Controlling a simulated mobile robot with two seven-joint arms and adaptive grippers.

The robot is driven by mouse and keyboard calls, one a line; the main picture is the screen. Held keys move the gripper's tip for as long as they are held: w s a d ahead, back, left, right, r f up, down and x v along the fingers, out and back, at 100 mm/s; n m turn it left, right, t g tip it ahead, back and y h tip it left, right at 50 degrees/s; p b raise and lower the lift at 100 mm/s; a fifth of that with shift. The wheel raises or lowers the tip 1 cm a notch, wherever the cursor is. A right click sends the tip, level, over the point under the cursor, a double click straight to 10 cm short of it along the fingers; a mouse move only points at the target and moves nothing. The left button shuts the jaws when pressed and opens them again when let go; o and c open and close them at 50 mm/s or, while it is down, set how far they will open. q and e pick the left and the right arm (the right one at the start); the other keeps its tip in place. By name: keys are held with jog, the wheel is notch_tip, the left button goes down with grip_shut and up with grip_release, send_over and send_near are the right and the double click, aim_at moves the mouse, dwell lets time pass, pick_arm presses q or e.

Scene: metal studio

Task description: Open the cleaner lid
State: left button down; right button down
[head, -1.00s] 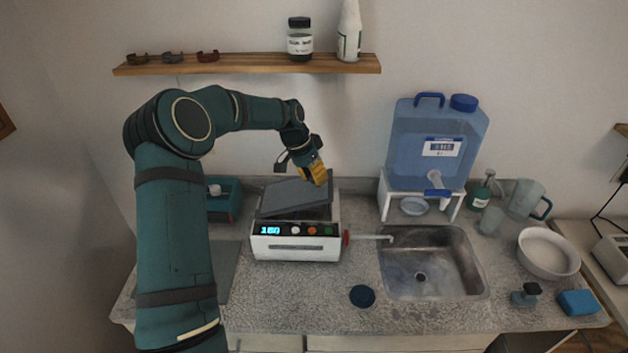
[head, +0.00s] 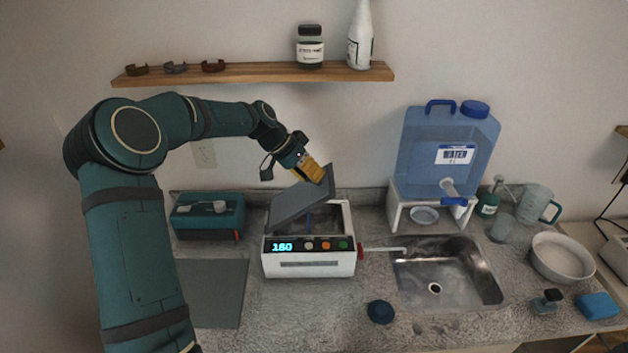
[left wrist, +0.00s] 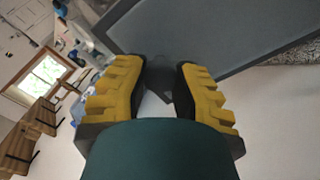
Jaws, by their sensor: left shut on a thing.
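The cleaner (head: 310,262) is a white box on the counter with a lit display reading 160 and several coloured buttons. Its grey lid (head: 301,205) is tilted up, its right side higher, and the cleaner's inside partly shows below it. My left gripper (head: 318,176), with yellow fingers, is at the lid's raised upper right corner and shut on it. In the left wrist view the lid (left wrist: 215,35) spreads beyond the yellow fingers (left wrist: 160,85), with a grey part of it between them. My right gripper is not in view.
A metal sink (head: 450,275) lies right of the cleaner, with a blue water container (head: 447,150) on a white stand behind it. A teal box (head: 207,216) stands left. A wooden shelf (head: 250,74) hangs above.

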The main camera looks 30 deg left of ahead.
pick_arm(q)
jog(key=s+a+r+t+h+b, duration=0.1)
jog(key=s+a+t+h+b, duration=0.2)
jog(key=a, duration=0.5)
jog(key=s+a+r+t+h+b, duration=0.2)
jog(key=s+a+t+h+b, duration=0.1)
jog(key=s+a+h+b, duration=0.2)
jog(key=shift+s+a+h+b, duration=0.35)
jog(key=shift+s+a+h, duration=0.7)
jog(key=shift+a, duration=0.5)
jog(key=c, duration=0.6)
grip_release()
jog(key=shift+w+r, duration=0.1)
